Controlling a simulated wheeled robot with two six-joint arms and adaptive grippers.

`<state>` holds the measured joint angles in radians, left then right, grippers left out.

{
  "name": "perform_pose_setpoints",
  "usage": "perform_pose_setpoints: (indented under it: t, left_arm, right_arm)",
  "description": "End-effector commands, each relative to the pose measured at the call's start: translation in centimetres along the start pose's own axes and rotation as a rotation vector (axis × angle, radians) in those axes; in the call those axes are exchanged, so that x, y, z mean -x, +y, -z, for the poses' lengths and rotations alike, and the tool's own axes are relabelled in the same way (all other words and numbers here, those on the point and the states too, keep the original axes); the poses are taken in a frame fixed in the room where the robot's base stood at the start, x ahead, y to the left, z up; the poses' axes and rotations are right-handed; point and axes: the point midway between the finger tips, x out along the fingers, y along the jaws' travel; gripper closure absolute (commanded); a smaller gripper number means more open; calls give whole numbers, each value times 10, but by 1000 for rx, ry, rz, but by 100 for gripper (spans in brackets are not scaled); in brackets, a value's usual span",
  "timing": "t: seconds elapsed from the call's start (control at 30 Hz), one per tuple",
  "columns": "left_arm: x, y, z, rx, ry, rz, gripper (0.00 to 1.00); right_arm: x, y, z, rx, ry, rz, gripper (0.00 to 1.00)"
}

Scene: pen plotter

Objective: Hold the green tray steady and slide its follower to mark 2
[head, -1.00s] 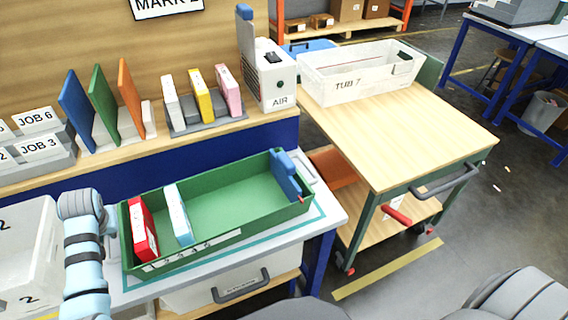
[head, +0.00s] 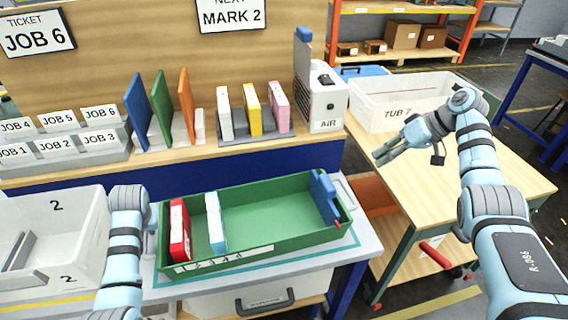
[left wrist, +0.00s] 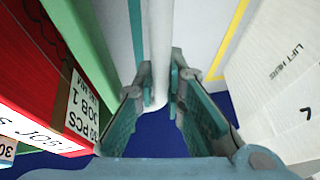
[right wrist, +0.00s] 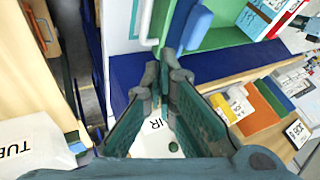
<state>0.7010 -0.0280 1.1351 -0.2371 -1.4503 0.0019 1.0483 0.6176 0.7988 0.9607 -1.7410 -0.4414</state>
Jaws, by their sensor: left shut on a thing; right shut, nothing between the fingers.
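The green tray (head: 262,226) stands on the white bench. A red box (head: 180,232) and a light-blue and white box (head: 216,224) stand in its left part. The blue follower (head: 325,197) is at its right end; it also shows in the right wrist view (right wrist: 197,27). A strip with small marks runs along the front wall, too small to read. My left gripper (left wrist: 161,88) is shut on a white bar handle (left wrist: 160,30) beside the tray's left end. My right gripper (head: 381,157) is shut and empty, raised to the right of the follower, apart from it.
A white AIR unit (head: 322,104) and a shelf of coloured boxes stand behind the tray. A cart with TUB 7 (head: 385,108) is at the right. A white bin (head: 75,218) stands left of the tray. A sign reads MARK 2 (head: 232,15).

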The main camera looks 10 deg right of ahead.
Motion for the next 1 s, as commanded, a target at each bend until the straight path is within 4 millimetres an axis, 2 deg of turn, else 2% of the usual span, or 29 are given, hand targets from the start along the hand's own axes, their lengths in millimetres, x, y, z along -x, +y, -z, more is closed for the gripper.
perform_pose_setpoints:
  t: [0.17, 0.53, 0.8, 1.0]
  left_arm:
    - [0, 0, 0, -1, -1, 1, 100]
    - [0, 1, 0, -2, 0, 0, 100]
    - [0, 1, 0, -2, 0, -1, 100]
    - [0, 1, 0, -2, 0, -1, 100]
  right_arm:
    - [-26, 0, -1, -2, -4, 2, 100]
    - [-99, 0, -2, -3, -5, 0, 100]
    - [-114, -30, -2, 1, -3, -3, 100]
    - [-116, -34, -2, -2, -3, -3, 100]
